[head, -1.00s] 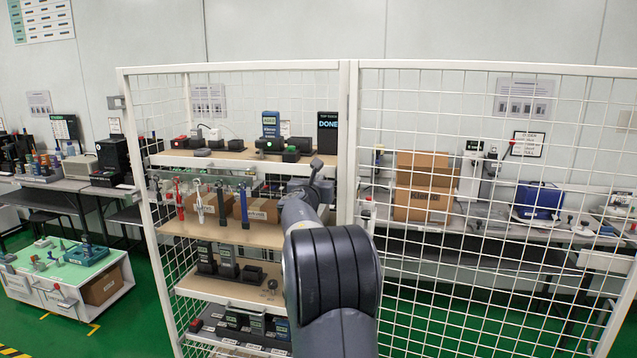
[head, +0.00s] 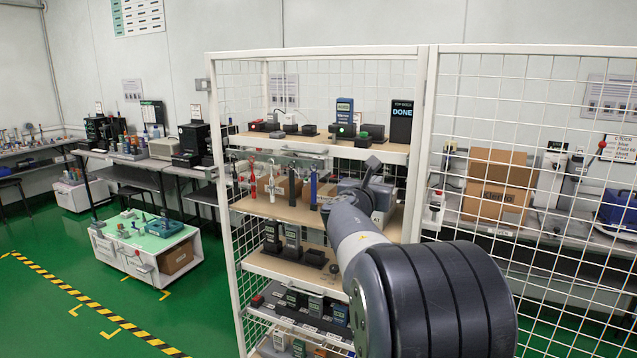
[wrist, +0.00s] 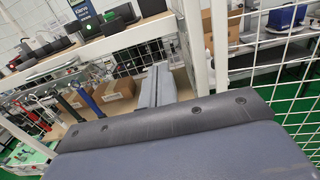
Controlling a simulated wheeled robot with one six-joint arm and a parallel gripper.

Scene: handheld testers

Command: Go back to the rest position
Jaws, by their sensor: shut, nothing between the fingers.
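My gripper shows in the wrist view as two grey fingers (wrist: 156,85) lying together, shut with nothing between them. In the head view my arm reaches forward from the lower right, and its far end is by the rack's upper shelves, where the fingers cannot be made out. The white rack with mesh sides (head: 233,200) stands around that end.
Red, white and blue handled tools (head: 270,180) hang under the top shelf, with cardboard boxes behind. More testers (head: 292,240) stand on the lower shelf. A mesh panel (head: 540,200) is close on the right. A low white cart (head: 145,240) stands left, with open green floor before it.

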